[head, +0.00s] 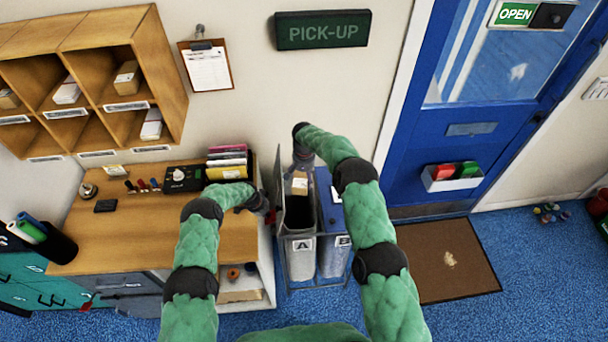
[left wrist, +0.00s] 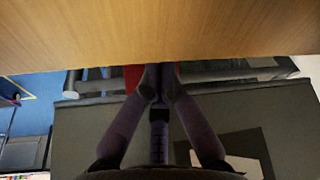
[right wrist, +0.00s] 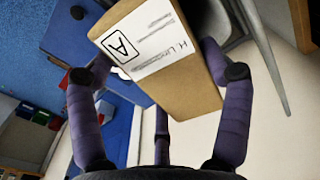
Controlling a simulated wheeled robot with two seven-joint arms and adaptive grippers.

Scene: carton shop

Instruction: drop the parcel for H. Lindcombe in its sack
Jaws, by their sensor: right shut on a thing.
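A brown parcel (right wrist: 160,60) with a white label reading "H. Lind…" and a boxed A is between the fingers of my right gripper (right wrist: 160,80). In the head view the parcel (head: 299,183) is over the mouth of sack A (head: 301,256), which is grey, stands in a metal frame and is uncovered. A dark lid-like panel (head: 277,185) stands upright at its left. My left gripper (head: 265,207) is beside that panel at the counter's right end; its fingertips look closed together in the left wrist view (left wrist: 160,75), with nothing visible between them.
Sack B (head: 335,258) stands right of sack A under a blue lid (head: 328,200). The wooden counter (head: 150,225) is to the left, with stationery and boxes. Pigeonholes (head: 100,75) hang above it. A blue door (head: 470,130) and brown mat (head: 445,260) are at right.

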